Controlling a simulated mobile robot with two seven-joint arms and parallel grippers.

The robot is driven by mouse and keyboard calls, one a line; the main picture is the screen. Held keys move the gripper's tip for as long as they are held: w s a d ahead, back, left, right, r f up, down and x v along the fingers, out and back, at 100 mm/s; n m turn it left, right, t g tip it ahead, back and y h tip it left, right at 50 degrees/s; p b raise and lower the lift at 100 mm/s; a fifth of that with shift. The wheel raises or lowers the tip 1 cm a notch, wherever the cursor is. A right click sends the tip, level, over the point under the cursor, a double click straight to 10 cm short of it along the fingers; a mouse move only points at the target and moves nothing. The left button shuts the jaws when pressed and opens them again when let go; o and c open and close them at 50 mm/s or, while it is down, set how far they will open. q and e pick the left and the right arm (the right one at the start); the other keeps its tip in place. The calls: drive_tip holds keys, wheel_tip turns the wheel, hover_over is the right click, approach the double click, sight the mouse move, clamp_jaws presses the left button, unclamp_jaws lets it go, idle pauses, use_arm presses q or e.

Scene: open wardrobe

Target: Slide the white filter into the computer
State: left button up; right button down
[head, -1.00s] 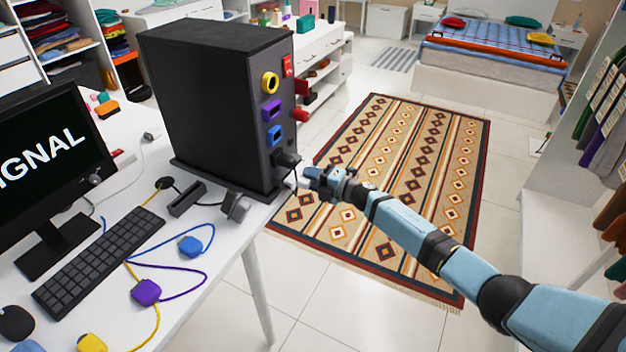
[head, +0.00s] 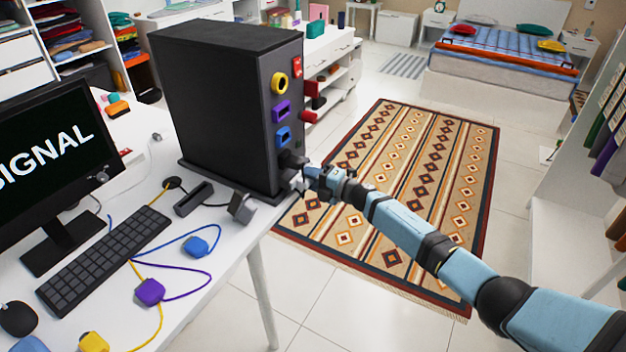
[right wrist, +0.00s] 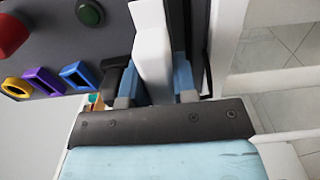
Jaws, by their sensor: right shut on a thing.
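The computer (head: 225,110) is a tall dark tower standing on the white desk, with coloured ports and buttons on its front face. That face also shows in the right wrist view (right wrist: 52,62) at upper left. The white filter (right wrist: 151,48) is a pale slab between the fingers of my right gripper (right wrist: 158,88), pointing up the picture alongside the computer's panel. In the head view my right gripper (head: 307,182) is at the lower front of the computer, and only a small pale bit of the filter shows. Whether the filter touches a slot is hidden. My left gripper is out of view.
The monitor (head: 50,140), keyboard (head: 105,258) and several coloured cable plugs occupy the desk. The floor over the patterned rug (head: 400,180) is free.

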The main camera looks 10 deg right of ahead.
drive_tip(key=shift+w+a, duration=0.1)
drive_tip(key=c, duration=0.8)
unclamp_jaws()
drive_tip(key=v, duration=1.3)
drive_tip(key=shift+s+d+b, duration=0.25)
drive_tip(key=shift+s+b, duration=0.05)
drive_tip(key=shift+b, duration=0.05)
drive_tip(key=s+a+f+m+t+h+p, duration=0.2)
drive_tip(key=s+a+m+h, duration=0.1)
drive_tip(key=s+m, duration=0.35)
drive_tip(key=s+a+f+m+t+h+p, duration=0.1)
drive_tip(key=s+a+f+m+h+p, duration=0.15)
drive_tip(key=s+m, duration=0.4)
drive_tip(key=s+a+f+m+g+h+p, duration=0.1)
drive_tip(key=s+m+g+h+p, duration=0.3)
drive_tip(key=s+m, duration=0.7)
drive_tip(key=s+f+p, duration=0.1)
drive_tip(key=s, duration=1.1)
drive_tip(key=shift+s+f, duration=0.2)
drive_tip(key=shift+s, duration=0.2)
